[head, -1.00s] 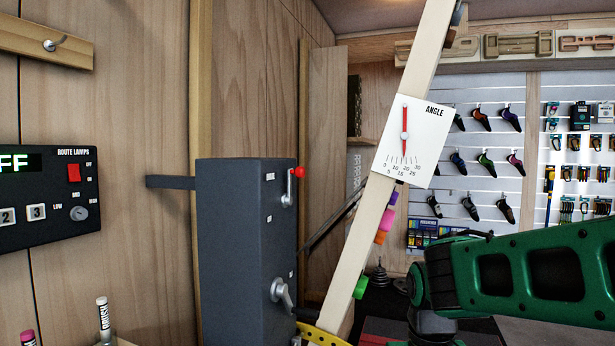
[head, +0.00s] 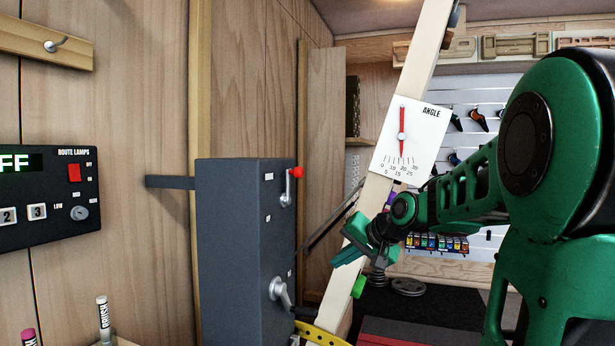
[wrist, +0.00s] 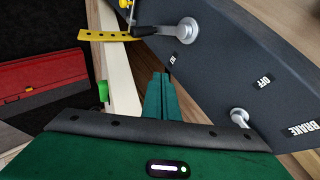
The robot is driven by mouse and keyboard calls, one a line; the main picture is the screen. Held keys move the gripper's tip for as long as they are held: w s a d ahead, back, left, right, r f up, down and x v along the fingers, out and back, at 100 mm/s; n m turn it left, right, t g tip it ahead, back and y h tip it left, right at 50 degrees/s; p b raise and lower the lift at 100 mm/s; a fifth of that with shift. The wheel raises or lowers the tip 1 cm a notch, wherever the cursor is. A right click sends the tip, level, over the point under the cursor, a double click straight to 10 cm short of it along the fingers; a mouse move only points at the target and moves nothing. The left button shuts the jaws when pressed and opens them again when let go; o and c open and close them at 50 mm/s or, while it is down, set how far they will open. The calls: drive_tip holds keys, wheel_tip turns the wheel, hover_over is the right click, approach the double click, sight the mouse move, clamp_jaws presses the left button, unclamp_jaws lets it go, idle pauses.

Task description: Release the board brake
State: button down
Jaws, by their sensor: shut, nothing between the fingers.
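The dark grey box (head: 240,250) stands against the wood wall, left of the tilted board (head: 415,75). Its upper lever (head: 289,186) stands upright with a red knob at its top. In the wrist view a BRAKE label (wrist: 300,130) and an OFF label (wrist: 264,82) are near this lever (wrist: 240,117); its knob is hidden there. A lower lever (head: 281,291) has a silver hub (wrist: 188,28) and dark handle. My gripper (head: 348,256) is shut and empty, in front of the board and right of the box. Its fingertips also show in the wrist view (wrist: 160,76), touching neither lever.
The angle gauge (head: 405,140) on the board has its needle pointing down. A yellow perforated arc (head: 320,336) lies at the board's foot, with a green hold (head: 358,287) above. A lamp panel (head: 50,200) is on the left wall. Space before the box looks clear.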

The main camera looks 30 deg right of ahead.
drive_tip(key=w+d+r+m+t+y, duration=0.1)
drive_tip(key=w+d+r+t, duration=0.1)
drive_tip(key=r, duration=0.5)
drive_tip(key=w+d+r+m+t+y, duration=0.1)
drive_tip(key=w+r+t, duration=0.1)
drive_tip(key=r, duration=0.5)
drive_tip(key=w+d+r+m+t+y, duration=0.1)
drive_tip(key=w+d+r+t, duration=0.1)
drive_tip(key=r+t, duration=0.2)
wheel_tip(320, 180, up, 3)
drive_tip(key=shift+d+r, duration=0.1)
drive_tip(key=shift+d, duration=0.25)
drive_tip(key=shift+w, duration=0.1)
drive_tip(key=w+a, duration=0.5)
drive_tip(key=w, duration=0.2)
drive_tip(key=shift+w+a, duration=0.25)
drive_tip(key=shift+a, duration=0.05)
